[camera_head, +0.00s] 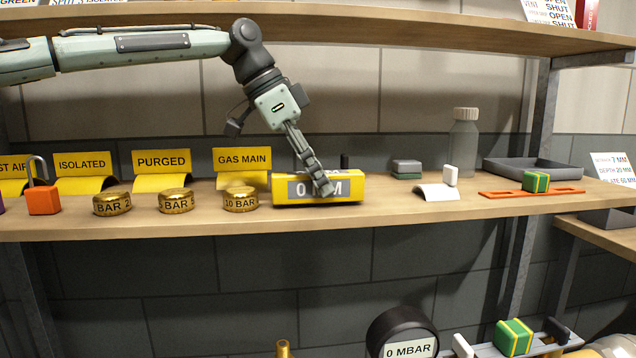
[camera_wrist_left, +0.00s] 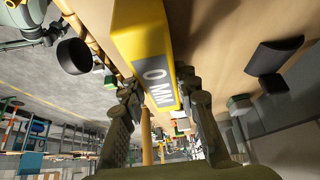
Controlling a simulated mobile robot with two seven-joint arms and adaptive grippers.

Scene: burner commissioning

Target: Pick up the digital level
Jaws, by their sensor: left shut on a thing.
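The digital level is a yellow bar (camera_head: 347,187) with a grey display reading "0 MM", lying on the middle shelf in the head view. In the left wrist view the level (camera_wrist_left: 143,38) runs down between the two fingers, its display facing the camera. My left gripper (camera_head: 325,188) reaches down from above and is shut on the level, one finger covering part of the display. The same gripper shows in the left wrist view (camera_wrist_left: 160,115), a finger on each side of the level. I cannot tell whether the level is clear of the shelf. My right gripper is not in view.
Brass weights (camera_head: 240,199) and yellow signs (camera_head: 242,161) stand left of the level. Right of it are grey-green blocks (camera_head: 406,168), a white curved piece (camera_head: 437,192), a bottle (camera_head: 463,143), a grey tray (camera_head: 540,170) and an orange strip (camera_head: 505,192). An upper shelf (camera_head: 400,26) hangs above.

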